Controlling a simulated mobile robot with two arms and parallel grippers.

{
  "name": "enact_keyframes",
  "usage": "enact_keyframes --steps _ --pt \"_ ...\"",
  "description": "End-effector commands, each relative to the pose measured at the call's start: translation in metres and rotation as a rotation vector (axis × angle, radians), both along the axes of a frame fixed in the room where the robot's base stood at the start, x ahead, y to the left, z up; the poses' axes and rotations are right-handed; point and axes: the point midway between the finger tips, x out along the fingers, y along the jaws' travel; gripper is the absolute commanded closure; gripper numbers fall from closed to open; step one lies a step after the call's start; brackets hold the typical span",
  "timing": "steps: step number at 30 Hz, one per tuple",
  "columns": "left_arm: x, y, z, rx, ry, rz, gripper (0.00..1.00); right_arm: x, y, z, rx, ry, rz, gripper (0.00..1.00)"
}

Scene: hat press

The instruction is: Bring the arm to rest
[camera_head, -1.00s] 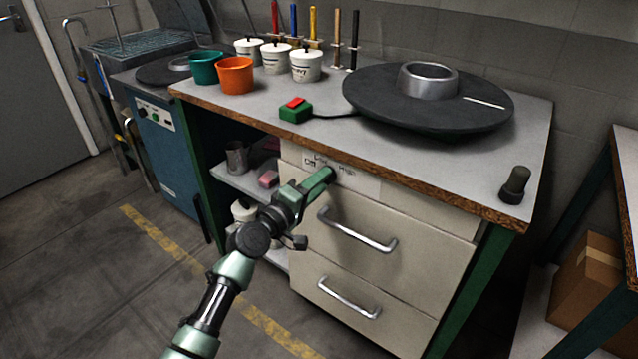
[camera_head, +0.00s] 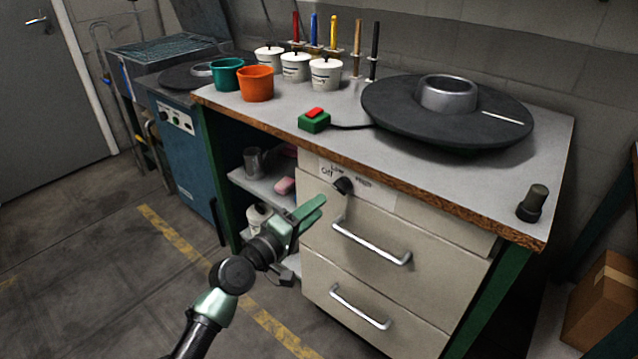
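My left arm comes up from the bottom of the view. Its green-fingered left gripper (camera_head: 312,208) is in the air in front of the bench's drawer side, left of the upper drawer handle. The fingers overlap from this angle, so I cannot tell whether they are apart; nothing is visible in them. A black knob (camera_head: 344,186) on a panel marked Off, Low and High (camera_head: 376,194) is up and to the right of the fingertips, with a visible gap. My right gripper is not in view.
The bench (camera_head: 420,177) carries a black round plate (camera_head: 388,108), a red-and-green button box (camera_head: 314,121), cups, white pots and brushes. Two drawer handles (camera_head: 370,246) jut out. A cardboard box (camera_head: 603,300) is at right. Floor at left is clear.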

Motion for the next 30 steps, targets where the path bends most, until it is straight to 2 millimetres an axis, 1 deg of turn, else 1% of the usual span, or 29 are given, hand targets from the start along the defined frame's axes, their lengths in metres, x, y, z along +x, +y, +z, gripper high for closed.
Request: enact_keyframes --steps 2,5,8,9,11,12,14,15,17,18,20,21,23,24,26,27,29,30 --pt "0.000 0.000 -0.001 0.001 0.000 0.000 0.64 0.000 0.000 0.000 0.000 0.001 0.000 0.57" --pt "-0.004 0.001 -0.015 0.035 0.013 0.000 0.64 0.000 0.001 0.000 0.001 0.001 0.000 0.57" --pt "-0.018 0.004 -0.055 0.138 0.046 0.000 0.64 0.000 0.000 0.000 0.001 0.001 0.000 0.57" --pt "-0.027 0.007 -0.078 0.199 0.066 -0.003 0.64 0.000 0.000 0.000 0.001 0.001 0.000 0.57" --pt "-0.044 0.012 -0.118 0.306 0.103 -0.013 0.64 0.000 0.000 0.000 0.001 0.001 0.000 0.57" --pt "-0.058 0.016 -0.146 0.382 0.128 -0.025 0.64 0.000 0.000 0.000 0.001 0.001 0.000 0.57" --pt "-0.081 0.024 -0.186 0.498 0.170 -0.046 0.64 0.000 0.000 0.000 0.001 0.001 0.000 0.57" --pt "-0.098 0.030 -0.211 0.573 0.198 -0.064 0.64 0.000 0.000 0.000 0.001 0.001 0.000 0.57" --pt "-0.125 0.040 -0.248 0.683 0.242 -0.097 0.64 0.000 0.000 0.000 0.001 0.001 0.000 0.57" --pt "-0.144 0.048 -0.271 0.756 0.272 -0.122 0.64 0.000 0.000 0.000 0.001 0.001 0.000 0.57" --pt "-0.175 0.061 -0.303 0.862 0.317 -0.163 0.64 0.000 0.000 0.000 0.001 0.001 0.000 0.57" --pt "-0.196 0.069 -0.322 0.929 0.347 -0.195 0.64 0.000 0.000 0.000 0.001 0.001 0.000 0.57" --pt "-0.227 0.082 -0.348 1.024 0.391 -0.243 0.64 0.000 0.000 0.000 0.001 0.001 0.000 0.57" --pt "-0.247 0.090 -0.363 1.080 0.417 -0.275 0.64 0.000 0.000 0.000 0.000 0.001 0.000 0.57" --pt "-0.275 0.102 -0.381 1.157 0.454 -0.321 0.64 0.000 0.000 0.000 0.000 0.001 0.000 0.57" --pt "-0.292 0.110 -0.391 1.203 0.477 -0.351 0.64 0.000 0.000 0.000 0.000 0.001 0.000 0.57" --pt "-0.317 0.121 -0.404 1.265 0.510 -0.397 0.64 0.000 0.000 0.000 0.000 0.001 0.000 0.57" --pt "-0.333 0.128 -0.412 1.304 0.530 -0.427 0.64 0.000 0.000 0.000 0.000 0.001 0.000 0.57"
